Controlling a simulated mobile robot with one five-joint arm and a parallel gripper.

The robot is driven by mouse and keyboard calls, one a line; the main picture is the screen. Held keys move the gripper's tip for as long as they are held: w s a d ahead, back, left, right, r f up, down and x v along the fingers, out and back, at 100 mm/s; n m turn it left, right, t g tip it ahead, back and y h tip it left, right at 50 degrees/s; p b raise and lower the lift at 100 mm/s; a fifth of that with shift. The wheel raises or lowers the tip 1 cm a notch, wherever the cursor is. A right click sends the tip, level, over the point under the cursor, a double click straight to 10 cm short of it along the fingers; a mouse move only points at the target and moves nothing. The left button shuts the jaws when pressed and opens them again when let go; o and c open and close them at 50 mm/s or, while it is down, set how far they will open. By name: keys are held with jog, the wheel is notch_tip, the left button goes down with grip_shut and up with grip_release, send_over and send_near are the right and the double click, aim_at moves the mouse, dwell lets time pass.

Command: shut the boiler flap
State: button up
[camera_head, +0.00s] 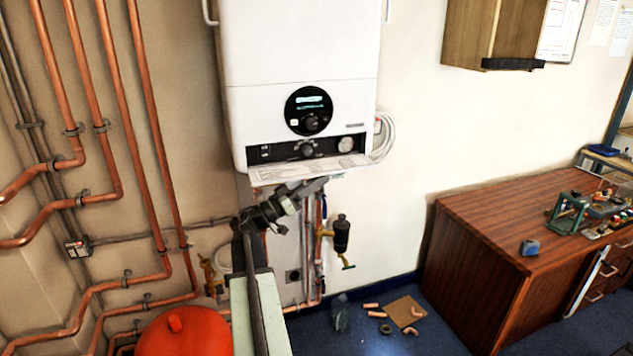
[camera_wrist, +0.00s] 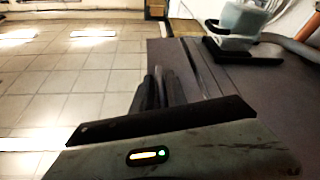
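The white boiler (camera_head: 300,60) hangs on the wall in the head view. Its flap (camera_head: 285,173) is open at the bottom edge, folded out below the exposed control strip (camera_head: 270,152), and printed text shows on its upper face. My gripper (camera_head: 320,183) is just under the flap, toward its right half. I cannot tell whether it touches the flap. In the wrist view, the dark fingers of my gripper (camera_wrist: 160,74) lie close together with nothing visible between them. The flap is not clearly recognisable in the wrist view.
Copper pipes (camera_head: 115,130) run down the wall at left. A red vessel (camera_head: 180,335) stands at bottom left. A valve with a black body (camera_head: 341,235) is below the boiler. A wooden desk (camera_head: 490,240) is at right. Pipe pieces lie near a brown sheet (camera_head: 404,311) on the floor.

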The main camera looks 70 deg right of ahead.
grip_shut()
dwell(1.4)
